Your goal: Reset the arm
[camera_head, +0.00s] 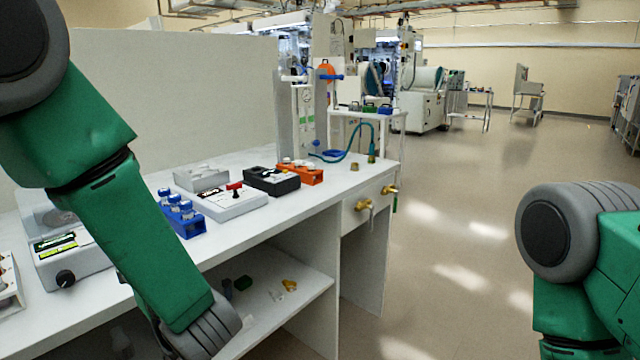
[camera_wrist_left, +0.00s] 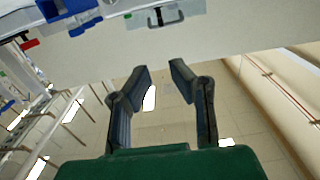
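My left arm (camera_head: 140,225) comes in from the upper left of the head view and hangs down in front of the bench, with its lower end at the bottom edge. My left gripper (camera_wrist_left: 160,74) shows in the left wrist view with its two fingers apart and nothing between them. It is clear of the bench items. My right arm (camera_head: 590,265) shows at the right edge of the head view, over the floor. My right gripper is out of frame.
The white bench (camera_head: 245,235) holds a grey instrument (camera_head: 68,262), a blue rack with vials (camera_head: 182,218), a white device with a red knob (camera_head: 232,203), a black box (camera_head: 271,181) and an orange block (camera_head: 303,173). A lower shelf (camera_head: 300,298) holds small items. The floor (camera_head: 460,220) to the right is open.

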